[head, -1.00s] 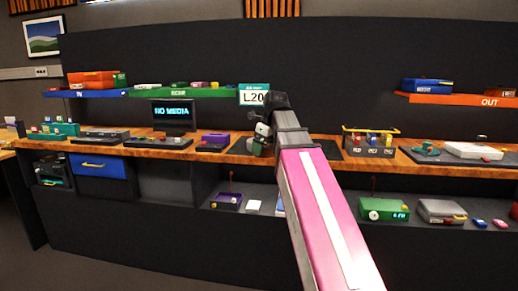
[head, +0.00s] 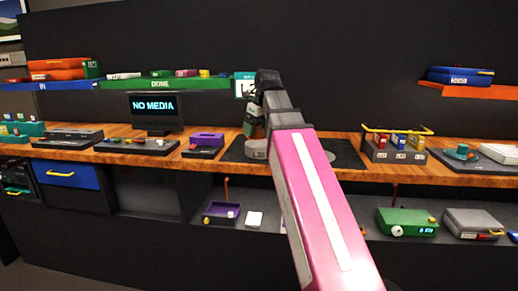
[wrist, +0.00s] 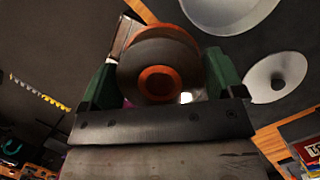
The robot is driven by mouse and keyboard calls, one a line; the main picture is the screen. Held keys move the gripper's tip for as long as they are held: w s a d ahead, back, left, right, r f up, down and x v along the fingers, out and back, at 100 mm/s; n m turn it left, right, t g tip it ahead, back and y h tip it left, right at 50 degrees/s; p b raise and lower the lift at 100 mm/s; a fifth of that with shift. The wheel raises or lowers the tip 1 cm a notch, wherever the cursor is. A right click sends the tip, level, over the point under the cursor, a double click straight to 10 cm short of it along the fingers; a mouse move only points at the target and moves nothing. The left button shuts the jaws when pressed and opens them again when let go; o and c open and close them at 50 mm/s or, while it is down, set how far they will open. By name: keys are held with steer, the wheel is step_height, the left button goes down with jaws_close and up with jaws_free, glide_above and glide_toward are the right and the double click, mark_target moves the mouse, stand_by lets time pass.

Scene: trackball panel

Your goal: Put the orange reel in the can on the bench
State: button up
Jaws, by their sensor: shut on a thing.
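My gripper (wrist: 161,82) is shut on the orange reel (wrist: 158,82), which sits between its two green fingers in the wrist view. The reel has an orange hub and rim with a dark grey face. In the head view my gripper (head: 254,124) hangs over the dark mat on the bench, and the reel cannot be made out there. A round pale grey can (head: 257,155) marked L35 stands on the mat just below the gripper, partly hidden by my arm. The wrist view shows two pale round shapes beyond the reel; I cannot tell which is the can.
Another pale round edge (head: 330,156) shows right of my arm on the dark mat (head: 348,155). A purple box (head: 207,139) is to the left, and a yellow-handled rack (head: 398,148) to the right. Shelves hang above the bench (head: 120,153).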

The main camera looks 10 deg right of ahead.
steer(key=w+d+f, duration=0.1)
steer(key=w+f, duration=0.1)
steer(key=w, duration=0.1)
steer(key=w+d+f, duration=0.1)
steer(key=w+f, duration=0.1)
steer(key=w, duration=0.2)
steer(key=w+d+f, duration=0.1)
steer(key=w+f, duration=0.1)
steer(key=w, duration=0.2)
steer(key=shift+w+d+f, duration=0.15)
steer(key=shift+d+f, duration=0.15)
steer(key=shift+f, duration=2.2)
steer(key=shift+f, duration=0.1)
steer(key=o, duration=0.7)
steer(key=shift+o, duration=0.2)
steer(key=v, duration=1.2)
steer(key=shift+d, duration=0.1)
